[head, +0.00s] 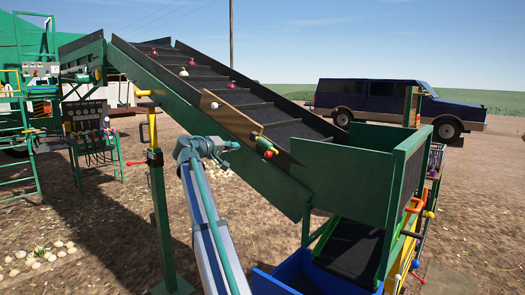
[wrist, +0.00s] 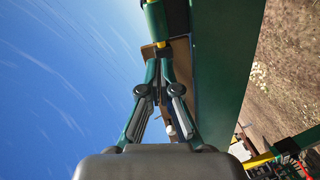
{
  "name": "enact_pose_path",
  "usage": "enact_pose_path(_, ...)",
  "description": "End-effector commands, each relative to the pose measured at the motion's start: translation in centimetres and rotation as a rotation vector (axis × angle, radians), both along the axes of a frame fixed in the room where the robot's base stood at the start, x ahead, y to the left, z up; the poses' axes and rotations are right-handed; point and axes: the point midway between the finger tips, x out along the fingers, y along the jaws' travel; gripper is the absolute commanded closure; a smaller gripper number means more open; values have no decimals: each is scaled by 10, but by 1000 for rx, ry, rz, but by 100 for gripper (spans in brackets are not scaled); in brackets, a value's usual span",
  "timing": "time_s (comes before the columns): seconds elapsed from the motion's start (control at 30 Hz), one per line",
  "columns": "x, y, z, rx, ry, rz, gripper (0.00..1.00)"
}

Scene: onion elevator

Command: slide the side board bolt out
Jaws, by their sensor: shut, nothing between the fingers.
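A brown side board (head: 232,115) lies along the green side wall of the sloping conveyor. A small red, green and yellow fitting (head: 266,147) sits at its lower end; it may be the bolt, but it is too small to be sure. My gripper (wrist: 158,64) is shut and empty in the wrist view. Its fingertips are close to the board's tan edge (wrist: 148,52) and a yellow collar (wrist: 160,44) on a dark green rod (wrist: 155,20). I cannot tell whether they touch. In the head view my arm stands in front of the conveyor side, below the board.
The green conveyor side (wrist: 225,70) runs close along the right of my gripper in the wrist view. A green hopper (head: 355,170) stands at the conveyor's lower end, above a blue bin (head: 285,280). A post with a yellow top (head: 153,125) stands left of my arm. Open sky lies left in the wrist view.

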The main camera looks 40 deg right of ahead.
Motion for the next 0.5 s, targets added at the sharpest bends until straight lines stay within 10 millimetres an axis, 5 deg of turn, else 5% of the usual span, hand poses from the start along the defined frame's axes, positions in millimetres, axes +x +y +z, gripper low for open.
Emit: enact_pose_path(0.5,-2,-4,3,-16,1,-8,100)
